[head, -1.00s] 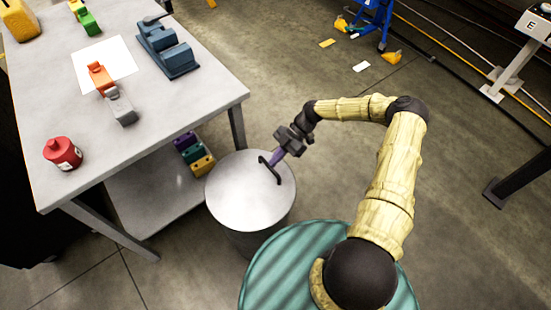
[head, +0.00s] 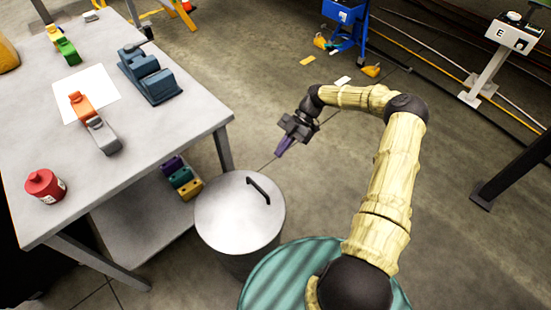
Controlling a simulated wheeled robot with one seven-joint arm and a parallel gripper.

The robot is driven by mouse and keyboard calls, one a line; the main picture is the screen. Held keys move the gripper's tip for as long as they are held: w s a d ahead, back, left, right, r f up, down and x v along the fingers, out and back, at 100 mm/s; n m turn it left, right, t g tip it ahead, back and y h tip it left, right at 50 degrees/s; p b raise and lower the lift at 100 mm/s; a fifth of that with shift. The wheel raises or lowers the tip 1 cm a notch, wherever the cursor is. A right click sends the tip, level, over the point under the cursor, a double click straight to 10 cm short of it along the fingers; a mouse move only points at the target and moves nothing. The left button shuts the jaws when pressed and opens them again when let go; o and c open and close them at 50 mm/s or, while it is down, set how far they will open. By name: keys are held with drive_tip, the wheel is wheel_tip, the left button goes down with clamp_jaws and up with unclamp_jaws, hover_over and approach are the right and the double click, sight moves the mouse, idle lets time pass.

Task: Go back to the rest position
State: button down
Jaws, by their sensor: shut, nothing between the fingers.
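My gripper (head: 283,148) is shut and empty, with its purple fingertips pointing down and to the left. It hangs above the floor, up and to the right of the bin lid's handle in the picture, apart from it. The lidded metal bin (head: 228,208) stands beside the table, with its black bar handle (head: 259,189) on the lid. The lid lies flat on the bin, and what is inside is hidden.
Open floor (head: 310,190) lies right of the bin.

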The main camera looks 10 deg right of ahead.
drive_tip(key=shift+d+r, duration=0.15)
drive_tip(key=shift+d, duration=0.05)
drive_tip(key=shift+d, duration=0.1)
drive_tip(key=s+r+m+t+h, duration=0.8)
drive_tip(key=s+r+m, duration=1.15)
drive_tip(key=m, duration=0.45)
wheel_tip(320, 180, up, 13)
drive_tip(key=p, duration=1.4)
drive_tip(key=shift+f, duration=0.15)
